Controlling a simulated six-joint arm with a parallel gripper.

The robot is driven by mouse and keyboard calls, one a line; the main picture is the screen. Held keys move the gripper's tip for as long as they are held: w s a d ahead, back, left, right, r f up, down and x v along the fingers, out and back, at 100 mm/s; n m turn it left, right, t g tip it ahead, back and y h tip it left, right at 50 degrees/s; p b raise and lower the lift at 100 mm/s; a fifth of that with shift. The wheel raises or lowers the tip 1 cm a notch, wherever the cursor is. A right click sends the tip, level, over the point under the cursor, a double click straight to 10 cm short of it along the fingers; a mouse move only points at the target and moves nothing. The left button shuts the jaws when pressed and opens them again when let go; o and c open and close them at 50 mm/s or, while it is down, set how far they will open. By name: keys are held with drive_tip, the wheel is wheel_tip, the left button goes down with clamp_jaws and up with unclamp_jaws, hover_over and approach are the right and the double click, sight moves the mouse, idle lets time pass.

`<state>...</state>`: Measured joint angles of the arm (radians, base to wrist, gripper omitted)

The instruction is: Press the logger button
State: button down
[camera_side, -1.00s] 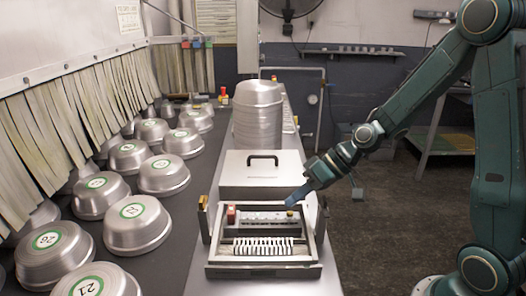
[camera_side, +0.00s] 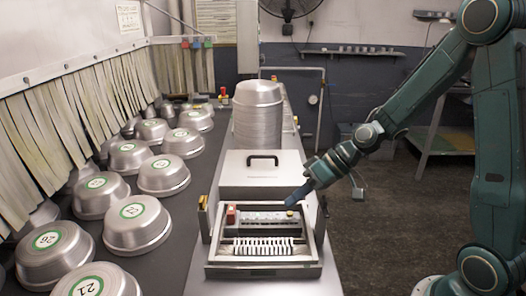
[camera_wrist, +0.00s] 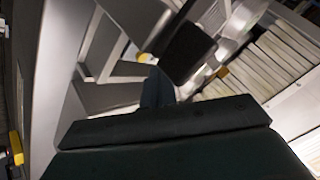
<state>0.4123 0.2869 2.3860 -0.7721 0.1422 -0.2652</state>
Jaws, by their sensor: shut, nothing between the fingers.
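The open metal box of the logger (camera_side: 216,262) stands on the bench, with a row of pale strips inside. A red block (camera_side: 231,214) sits at its back left and a small yellow piece (camera_side: 290,213) at its back right. I cannot tell for certain which is the button. My gripper (camera_side: 291,202) is shut and empty, pointing down and left, with its blue tip just above the yellow piece. I cannot tell whether they touch. In the wrist view my gripper tip (camera_wrist: 158,92) is beside a dark block (camera_wrist: 186,52), with a small yellow spot (camera_wrist: 222,72) to the right.
A grey case lid with a black handle (camera_side: 262,176) lies behind the box, and a tall stack of metal pans (camera_side: 258,115) stands beyond it. Numbered pans (camera_side: 137,225) cover the dark conveyor at left. The bench's right edge is close to the box.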

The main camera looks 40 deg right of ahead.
drive_tip(key=shift+f, duration=0.9)
idle(1.5)
drive_tip(key=shift+r, duration=0.9)
wheel_tip(320, 180, up, 6)
idle(1.0)
drive_tip(key=shift+s, duration=0.1)
drive_tip(key=s+d+r+h, duration=0.1)
drive_tip(key=s+r+h, duration=0.2)
drive_tip(key=s, duration=0.6)
drive_tip(key=s+d+r+m+h, duration=0.1)
drive_tip(key=s+r+h, duration=0.3)
drive_tip(key=s, duration=0.6)
drive_tip(key=shift+s+d, duration=0.25)
drive_tip(key=shift+d, duration=0.45)
